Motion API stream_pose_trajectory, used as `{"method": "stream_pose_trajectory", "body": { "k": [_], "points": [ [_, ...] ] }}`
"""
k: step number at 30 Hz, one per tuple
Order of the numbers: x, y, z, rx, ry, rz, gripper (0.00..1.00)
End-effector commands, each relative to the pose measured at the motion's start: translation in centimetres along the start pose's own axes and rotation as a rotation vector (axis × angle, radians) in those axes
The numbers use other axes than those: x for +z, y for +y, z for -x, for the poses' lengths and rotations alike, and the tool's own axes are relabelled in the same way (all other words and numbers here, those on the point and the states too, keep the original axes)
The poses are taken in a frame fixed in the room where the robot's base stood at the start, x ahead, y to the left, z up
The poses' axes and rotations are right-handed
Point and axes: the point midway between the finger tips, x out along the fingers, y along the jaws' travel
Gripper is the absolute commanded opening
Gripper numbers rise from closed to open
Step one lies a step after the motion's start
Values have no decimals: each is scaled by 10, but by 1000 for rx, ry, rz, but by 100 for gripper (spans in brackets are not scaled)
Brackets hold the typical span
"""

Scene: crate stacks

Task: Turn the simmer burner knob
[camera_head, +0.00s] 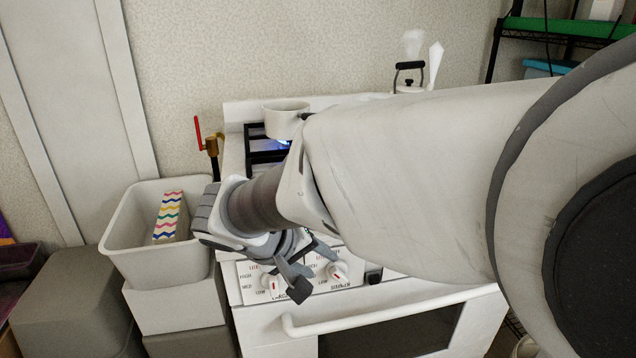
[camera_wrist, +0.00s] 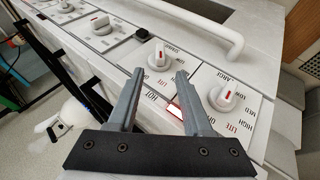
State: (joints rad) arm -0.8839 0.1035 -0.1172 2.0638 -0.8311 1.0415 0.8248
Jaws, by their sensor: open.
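The white stove's front control panel (camera_head: 318,285) carries white knobs with red marks. In the head view one knob (camera_head: 270,285) is left of my gripper (camera_head: 312,271) and another knob (camera_head: 338,270) is right of it. In the wrist view my gripper (camera_wrist: 159,72) is open and empty. One white knob (camera_wrist: 158,57) shows just beyond the gap between its fingertips; contact is not visible. Another knob (camera_wrist: 223,97) is right of the right finger, and a third (camera_wrist: 101,22) is farther up left. I cannot tell which knob is the simmer one.
A white oven handle (camera_head: 385,317) runs below the panel; it also shows in the wrist view (camera_wrist: 205,22). A small black knob (camera_wrist: 141,34) sits between white knobs. A pot (camera_head: 284,118) stands over a blue flame. A white bin (camera_head: 130,240) is left of the stove.

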Motion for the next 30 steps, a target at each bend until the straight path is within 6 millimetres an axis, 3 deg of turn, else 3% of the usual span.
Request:
{"method": "stream_pose_trajectory", "body": {
  "k": [1,6,13,18,30],
  "points": [
    [-2,2,18,-2,5,1,50],
    [-2,2,59,-1,4,1,50],
    [-2,1,99,-1,3,1,50],
    [-1,0,111,0,2,0,50],
    [-1,0,112,0,2,0,50]
  ]
}}
